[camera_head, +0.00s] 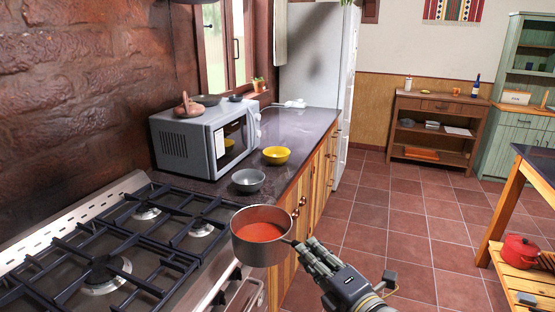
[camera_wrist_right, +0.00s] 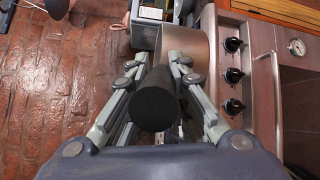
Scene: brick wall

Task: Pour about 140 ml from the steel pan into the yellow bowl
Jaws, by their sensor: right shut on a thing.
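The steel pan (camera_head: 262,248) holds a red-orange liquid and looks about level in the head view. My right gripper (camera_head: 302,248) is shut on its dark handle, and the pan is in the air at the front right edge of the stove. In the right wrist view the handle (camera_wrist_right: 155,101) points at the camera between the fingers, with the pan's side (camera_wrist_right: 187,45) behind. The yellow bowl (camera_head: 276,156) stands on the dark counter, beyond the pan and apart from it. My left gripper is not in view.
A grey bowl (camera_head: 248,181) stands on the counter between the pan and the yellow bowl. A microwave (camera_head: 190,140) is left of the bowls. The gas stove (camera_head: 110,250) fills the lower left.

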